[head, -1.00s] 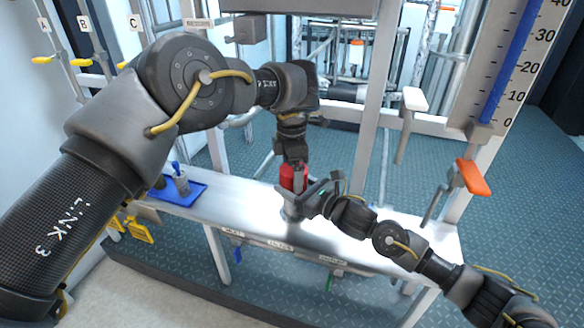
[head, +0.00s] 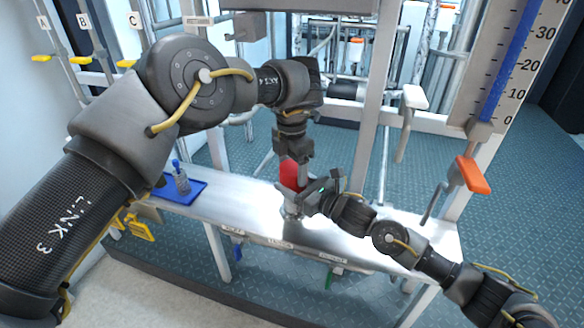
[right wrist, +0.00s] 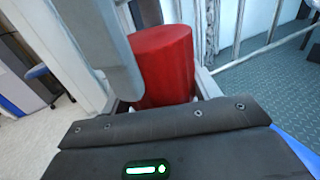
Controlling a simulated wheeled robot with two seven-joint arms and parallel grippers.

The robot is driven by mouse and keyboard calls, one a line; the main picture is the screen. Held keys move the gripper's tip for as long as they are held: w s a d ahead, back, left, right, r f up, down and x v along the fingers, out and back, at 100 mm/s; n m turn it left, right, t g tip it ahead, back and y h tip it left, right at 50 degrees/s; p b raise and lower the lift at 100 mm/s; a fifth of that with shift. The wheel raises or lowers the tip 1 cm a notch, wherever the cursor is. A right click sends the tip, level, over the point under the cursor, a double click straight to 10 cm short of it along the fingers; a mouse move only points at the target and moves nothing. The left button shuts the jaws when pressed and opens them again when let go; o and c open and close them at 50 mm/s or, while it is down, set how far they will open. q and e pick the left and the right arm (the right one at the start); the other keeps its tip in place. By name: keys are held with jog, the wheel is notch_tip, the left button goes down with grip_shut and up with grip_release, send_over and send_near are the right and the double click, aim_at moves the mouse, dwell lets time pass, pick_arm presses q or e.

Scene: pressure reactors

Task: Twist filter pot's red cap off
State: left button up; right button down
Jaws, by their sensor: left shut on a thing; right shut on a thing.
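The filter pot stands on the metal bench, with its grey lower part (head: 291,212) showing just below my right gripper. Its red cap (head: 290,173) is on top in the head view and shows as a big red cylinder in the right wrist view (right wrist: 163,62). My left gripper (head: 291,160) comes down from above and is shut on the red cap; one grey finger of it crosses the cap's left side in the right wrist view. My right gripper (head: 300,198) comes in from the right and is shut on the pot below the cap. The joint between cap and pot is hidden.
An orange-handled lever (head: 473,175) and a white-handled lever (head: 413,97) stand on the right. The bench (head: 395,222) right of the pot looks clear.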

pick_arm(q)
jog(key=shift+r, duration=0.1)
dwell(0.7)
jog(key=o, duration=1.1)
jog(key=shift+r, duration=2.15)
pick_arm(e)
jog(key=shift+c, duration=1.4)
grip_release()
jog(key=shift+d, duration=0.1)
